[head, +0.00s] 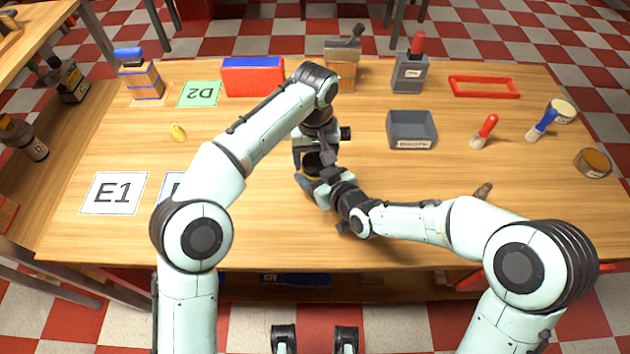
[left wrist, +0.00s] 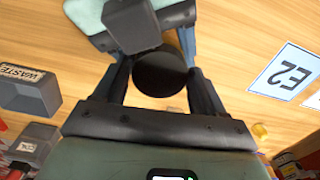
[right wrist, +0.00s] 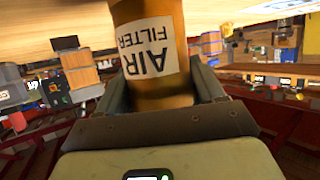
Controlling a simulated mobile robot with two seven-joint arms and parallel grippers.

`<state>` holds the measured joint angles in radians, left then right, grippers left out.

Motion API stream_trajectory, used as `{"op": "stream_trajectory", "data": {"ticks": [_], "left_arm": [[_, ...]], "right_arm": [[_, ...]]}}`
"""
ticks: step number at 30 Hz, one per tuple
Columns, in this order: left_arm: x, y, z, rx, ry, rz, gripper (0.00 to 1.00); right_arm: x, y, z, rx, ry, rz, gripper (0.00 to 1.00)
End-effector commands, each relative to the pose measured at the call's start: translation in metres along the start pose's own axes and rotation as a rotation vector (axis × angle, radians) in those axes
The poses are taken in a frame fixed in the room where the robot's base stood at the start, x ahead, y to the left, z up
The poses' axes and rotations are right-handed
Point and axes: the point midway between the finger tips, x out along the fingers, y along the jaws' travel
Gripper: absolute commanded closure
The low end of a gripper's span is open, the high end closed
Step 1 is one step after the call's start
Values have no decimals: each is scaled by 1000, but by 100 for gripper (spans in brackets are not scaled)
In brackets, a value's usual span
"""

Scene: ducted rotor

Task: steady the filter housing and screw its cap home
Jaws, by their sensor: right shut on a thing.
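The filter housing is an amber cylinder with a white AIR FILTER label (right wrist: 150,50), upside down in the right wrist view. In the head view my right gripper (head: 316,182) is near the table's middle, and little of the housing shows. A round black cap (left wrist: 160,75) lies between the fingers of my left gripper (left wrist: 161,88), which points down from above. These fingers stand apart on either side of the cap, with no clear grip on it. Whether the cap sits on the housing is hard to tell.
A grey waste bin (head: 412,130) stands right of the grippers. Red and blue handled tools (head: 485,131) lie farther right. A red and blue box (head: 253,77) and a grey bottle (head: 410,72) stand along the back edge.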

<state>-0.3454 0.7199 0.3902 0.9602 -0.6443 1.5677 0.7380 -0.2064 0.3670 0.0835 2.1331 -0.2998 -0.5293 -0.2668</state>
Motion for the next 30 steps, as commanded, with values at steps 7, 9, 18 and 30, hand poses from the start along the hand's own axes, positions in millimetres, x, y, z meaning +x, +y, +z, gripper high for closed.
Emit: {"op": "stream_trajectory", "data": {"ticks": [7,9,18,30], "left_arm": [[0,0,0,-1,0,1,11],[-1,1,0,-1,0,1,11],[-37,1,-1,-2,3,1,11],[-45,0,0,-2,0,0,16]], "right_arm": [[0,0,-1,-1,2,0,100],[0,0,-1,-1,2,0,100],[0,0,-1,-1,2,0,100],[0,0,-1,-1,2,0,100]]}}
